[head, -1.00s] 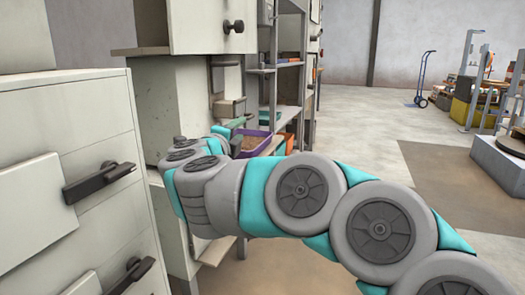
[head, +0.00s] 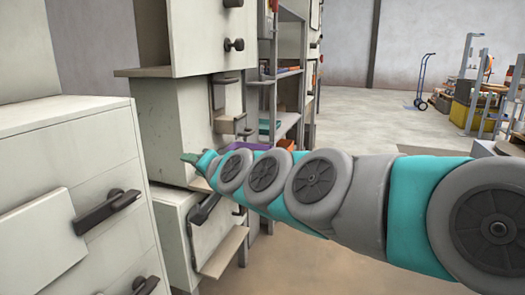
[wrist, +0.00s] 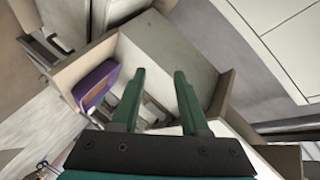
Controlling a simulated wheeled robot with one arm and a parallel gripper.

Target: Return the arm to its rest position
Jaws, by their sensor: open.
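My arm reaches in from the right of the head view towards the machine's cabinet front. My gripper shows in the wrist view (wrist: 155,90), with its two green fingers apart and nothing between them. In the head view only a small green part of it (head: 193,160) shows at the arm's far end, in front of the pale machine cabinet (head: 165,130). A purple tray (head: 248,146) is partly hidden behind my arm. The tray also shows in the wrist view (wrist: 97,86), left of the fingers and apart from them.
A pale drawer cabinet with dark handles (head: 108,210) stands close at the left. A grey shelf rack (head: 290,75) stands behind the machine. A blue hand truck (head: 422,82) and loaded pallets (head: 485,105) are far off at the right. Open floor (head: 370,125) lies between.

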